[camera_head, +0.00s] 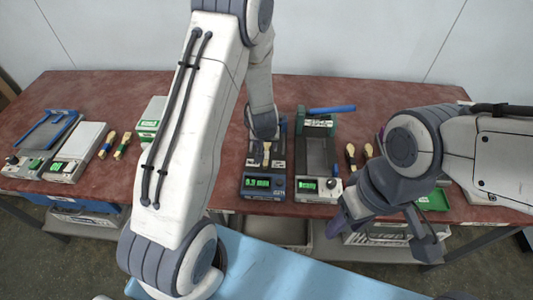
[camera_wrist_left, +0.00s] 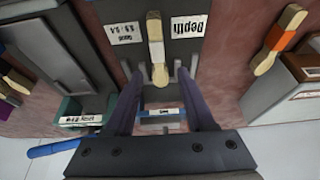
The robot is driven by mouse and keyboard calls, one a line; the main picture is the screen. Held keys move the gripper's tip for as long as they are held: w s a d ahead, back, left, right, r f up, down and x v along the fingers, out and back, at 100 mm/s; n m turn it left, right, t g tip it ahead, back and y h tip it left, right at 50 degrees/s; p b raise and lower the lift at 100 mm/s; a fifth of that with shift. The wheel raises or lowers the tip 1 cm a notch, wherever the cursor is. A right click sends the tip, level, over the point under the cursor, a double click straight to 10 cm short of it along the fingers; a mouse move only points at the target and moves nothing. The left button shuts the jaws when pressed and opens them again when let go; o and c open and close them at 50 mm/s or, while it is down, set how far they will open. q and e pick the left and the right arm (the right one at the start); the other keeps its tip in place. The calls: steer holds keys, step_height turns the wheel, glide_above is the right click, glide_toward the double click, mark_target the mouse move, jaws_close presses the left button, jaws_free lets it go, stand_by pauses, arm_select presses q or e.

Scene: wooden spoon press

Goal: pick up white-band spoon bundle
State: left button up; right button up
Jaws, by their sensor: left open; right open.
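The white-band spoon bundle (camera_wrist_left: 156,50) is pale wood with a white band and lies on the grey depth gauge plate (camera_wrist_left: 190,48). In the head view the bundle (camera_head: 266,154) shows small on the gauge (camera_head: 262,182) with the green display. My left gripper (camera_wrist_left: 160,78) is open, its fingers on either side of the bundle's lower end in the wrist view; I cannot tell whether they touch it. In the head view its jaws are mostly hidden by the arm. My right gripper (camera_head: 383,232) is open and empty near the table's front edge at right.
A green press (camera_head: 318,155) with a blue handle (camera_head: 331,110) stands right beside the gauge. More bundles (camera_head: 122,146) and scales (camera_head: 75,152) are at left. Dark bundles (camera_head: 351,157) lie near my right arm.

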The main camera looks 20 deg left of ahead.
mark_target(267, 150)
arm_select(q)
steer(key=x, duration=0.4)
steer(key=shift+s, duration=0.1)
jaws_close()
steer(key=shift+d, duration=0.1)
